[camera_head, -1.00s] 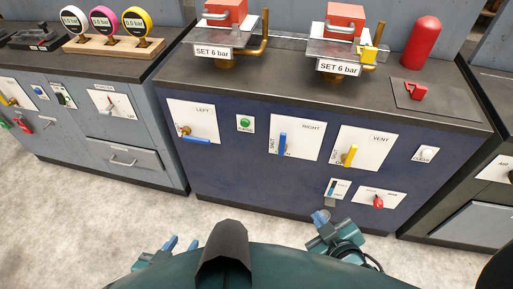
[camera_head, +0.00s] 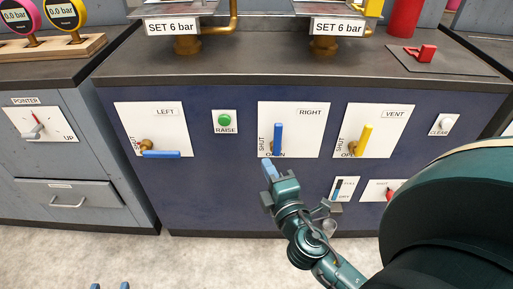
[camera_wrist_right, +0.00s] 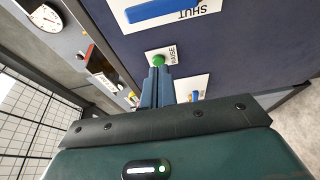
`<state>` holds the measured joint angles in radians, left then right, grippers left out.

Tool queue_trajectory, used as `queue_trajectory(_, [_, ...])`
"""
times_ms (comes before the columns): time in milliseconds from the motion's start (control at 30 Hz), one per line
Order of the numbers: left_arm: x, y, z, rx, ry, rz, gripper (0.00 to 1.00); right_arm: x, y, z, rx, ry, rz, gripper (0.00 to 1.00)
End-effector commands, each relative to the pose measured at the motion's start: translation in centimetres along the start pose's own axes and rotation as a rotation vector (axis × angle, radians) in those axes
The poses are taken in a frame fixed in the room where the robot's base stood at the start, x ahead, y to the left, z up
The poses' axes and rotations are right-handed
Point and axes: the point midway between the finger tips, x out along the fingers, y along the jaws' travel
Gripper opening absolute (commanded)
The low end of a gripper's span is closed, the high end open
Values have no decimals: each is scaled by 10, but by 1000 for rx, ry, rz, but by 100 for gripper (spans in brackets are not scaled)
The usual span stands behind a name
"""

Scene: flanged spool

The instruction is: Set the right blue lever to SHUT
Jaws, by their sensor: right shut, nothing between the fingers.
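The right blue lever (camera_head: 278,138) stands upright on the white RIGHT plate (camera_head: 308,135), with SHUT printed at the left and OPEN at the bottom. My right gripper (camera_head: 269,168) is shut and empty, just below the lever's lower end; touching cannot be told. In the right wrist view my shut fingers (camera_wrist_right: 157,82) point towards the green RAISE button, and the right blue lever (camera_wrist_right: 160,10) lies at the top edge, partly cut off. My left gripper (camera_head: 110,286) shows only its two separated fingertips at the bottom edge.
The LEFT plate's blue lever (camera_head: 162,154) lies horizontal. The green RAISE button (camera_head: 224,120) sits between the plates. A yellow VENT lever (camera_head: 365,138) stands upright to the right. A small slider panel (camera_head: 344,190) and a red knob lie below it.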

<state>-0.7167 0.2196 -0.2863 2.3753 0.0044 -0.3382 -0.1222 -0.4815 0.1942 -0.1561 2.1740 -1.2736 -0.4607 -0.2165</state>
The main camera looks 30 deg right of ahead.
Motion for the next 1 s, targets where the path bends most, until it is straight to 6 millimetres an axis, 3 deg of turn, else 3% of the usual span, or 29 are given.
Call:
queue_trajectory(467, [-1, 0, -1, -1, -6, 2, 36, 7, 2, 0, -5, -1, 6, 0])
queue_trajectory(1000, [-4, 1, 1, -23, -69, 13, 36, 103, 2, 0, -7, -1, 7, 0])
